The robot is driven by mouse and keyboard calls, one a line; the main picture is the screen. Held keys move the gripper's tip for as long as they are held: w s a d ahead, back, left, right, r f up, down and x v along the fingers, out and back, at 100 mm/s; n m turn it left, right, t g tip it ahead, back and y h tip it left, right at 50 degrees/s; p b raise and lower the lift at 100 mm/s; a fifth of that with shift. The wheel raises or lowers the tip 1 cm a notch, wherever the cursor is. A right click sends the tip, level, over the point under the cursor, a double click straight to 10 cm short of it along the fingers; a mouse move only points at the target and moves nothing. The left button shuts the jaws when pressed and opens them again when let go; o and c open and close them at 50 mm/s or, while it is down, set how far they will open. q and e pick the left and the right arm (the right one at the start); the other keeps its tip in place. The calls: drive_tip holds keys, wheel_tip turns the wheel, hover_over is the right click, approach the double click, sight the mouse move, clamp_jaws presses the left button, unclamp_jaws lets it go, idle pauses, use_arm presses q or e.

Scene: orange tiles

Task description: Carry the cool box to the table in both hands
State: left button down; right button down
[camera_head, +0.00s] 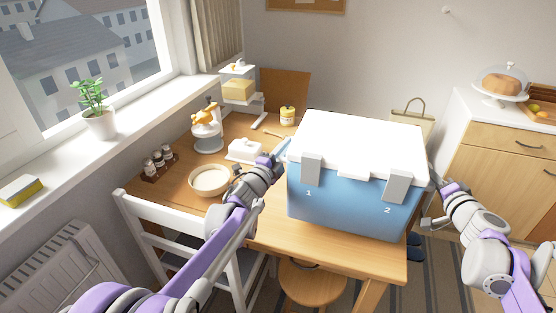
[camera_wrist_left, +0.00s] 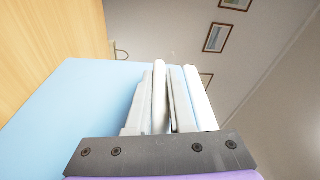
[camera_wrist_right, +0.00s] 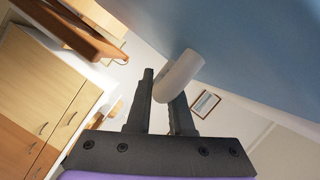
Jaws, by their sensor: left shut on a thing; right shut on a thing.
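The cool box (camera_head: 350,200) is blue with a white lid and two grey latches, marked 1 and 2. It is upright over the right part of the wooden table (camera_head: 290,235); I cannot tell whether its base touches the top. My left gripper (camera_head: 281,157) is at the box's left side, shut on a pale handle bar that shows between the fingers in the left wrist view (camera_wrist_left: 163,98). My right gripper (camera_head: 436,180) is at the right side, mostly hidden in the head view. In the right wrist view (camera_wrist_right: 165,100) it is shut on a rounded white handle (camera_wrist_right: 178,74).
A white chair (camera_head: 190,235) and a round stool (camera_head: 312,283) stand in front.

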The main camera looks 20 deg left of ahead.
use_arm(q)
drive_tip(key=shift+s+r, duration=0.1)
drive_tip(key=shift+s, duration=0.05)
use_arm(e)
drive_tip(key=shift+s+r, duration=0.1)
drive_tip(key=shift+s, duration=0.05)
